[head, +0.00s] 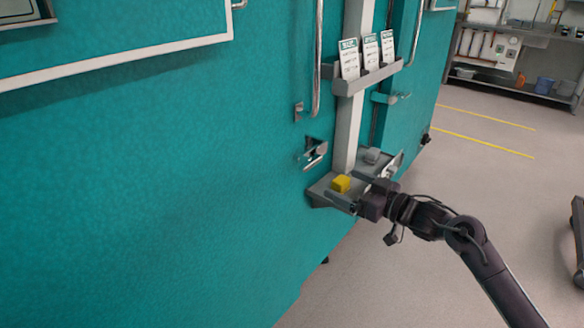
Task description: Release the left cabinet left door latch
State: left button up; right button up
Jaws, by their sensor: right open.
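The teal left cabinet door (150,160) fills the left and middle of the head view. A small metal latch (315,153) sits on it near its right edge, below a long vertical handle bar (317,60). My right gripper (364,190) is open, to the right of and below the latch and apart from it. It is at a small grey ledge (322,192) with a yellow block (341,183); whether it touches the ledge or block I cannot tell. Its fingers are small and partly hard to make out. My left gripper is not in view.
A white post (348,125) stands right of the latch, with a grey holder (368,80) of several cards. A grey block (373,156) is on the ledge's far part. A second teal door has another latch (391,97). Open floor (480,190) lies right; shelving stands behind.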

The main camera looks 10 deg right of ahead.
aim_at(315, 165)
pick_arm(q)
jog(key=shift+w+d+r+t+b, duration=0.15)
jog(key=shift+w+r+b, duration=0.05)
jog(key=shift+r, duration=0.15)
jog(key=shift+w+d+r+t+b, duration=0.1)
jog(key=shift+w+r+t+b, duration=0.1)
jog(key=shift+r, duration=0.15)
pick_arm(e)
jog(key=shift+n+y, duration=0.5)
jog(key=shift+y, duration=0.2)
jog(key=w+a+r, duration=0.1)
jog(key=w+a, duration=0.3)
jog(key=w+a+r, duration=0.1)
jog(key=w+a, duration=0.1)
jog(key=shift+w+a+r, duration=0.1)
jog(key=shift+a+r, duration=0.15)
jog(key=shift+r, duration=0.1)
jog(key=shift+c, duration=0.3)
